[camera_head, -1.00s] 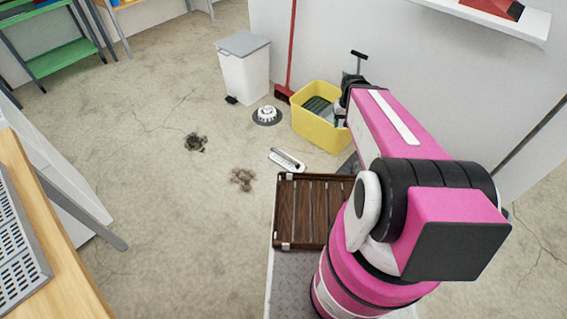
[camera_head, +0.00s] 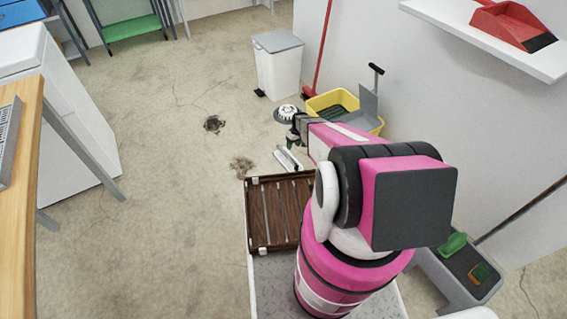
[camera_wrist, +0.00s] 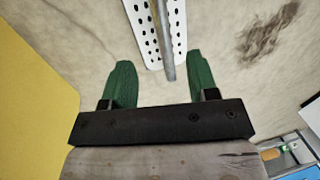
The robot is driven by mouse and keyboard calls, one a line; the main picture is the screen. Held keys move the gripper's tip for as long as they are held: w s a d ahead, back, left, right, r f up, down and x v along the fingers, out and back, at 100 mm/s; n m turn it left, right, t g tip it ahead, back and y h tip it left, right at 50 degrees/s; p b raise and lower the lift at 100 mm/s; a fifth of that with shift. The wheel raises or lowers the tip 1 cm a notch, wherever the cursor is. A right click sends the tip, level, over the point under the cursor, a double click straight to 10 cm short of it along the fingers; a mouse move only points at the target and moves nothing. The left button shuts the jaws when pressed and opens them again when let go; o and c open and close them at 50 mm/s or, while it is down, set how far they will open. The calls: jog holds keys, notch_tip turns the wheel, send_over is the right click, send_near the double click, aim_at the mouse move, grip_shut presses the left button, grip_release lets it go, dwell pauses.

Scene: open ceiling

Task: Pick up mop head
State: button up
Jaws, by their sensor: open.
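The mop head appears to be the long white perforated plate with a grey bar along it, lying on the concrete floor (camera_head: 287,159). In the wrist view the white plate (camera_wrist: 143,32) is ahead of my fingers, with its grey bar running down between them. My gripper (camera_head: 294,135) hangs just above and beside the far end of the plate in the head view. Its two green fingers (camera_wrist: 162,72) are spread apart with nothing held between them. The exact height gap is hard to tell.
A yellow bucket (camera_head: 373,124) stands right of my gripper, its side (camera_wrist: 35,100) filling the wrist view's left. A round white-and-dark item (camera_head: 286,113) lies beyond. A slatted brown crate (camera_head: 252,215) is nearer. A white bin (camera_head: 277,66) stands behind. The left floor is mostly clear.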

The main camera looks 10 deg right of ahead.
aim_at(289, 157)
jog(key=f, duration=0.3)
jog(key=a+f, duration=0.1)
jog(key=f, duration=0.2)
jog(key=a+f, duration=0.1)
jog(key=f, duration=0.3)
jog(key=shift+s+a+f, duration=0.1)
jog(key=shift+s, duration=0.15)
grip_shut()
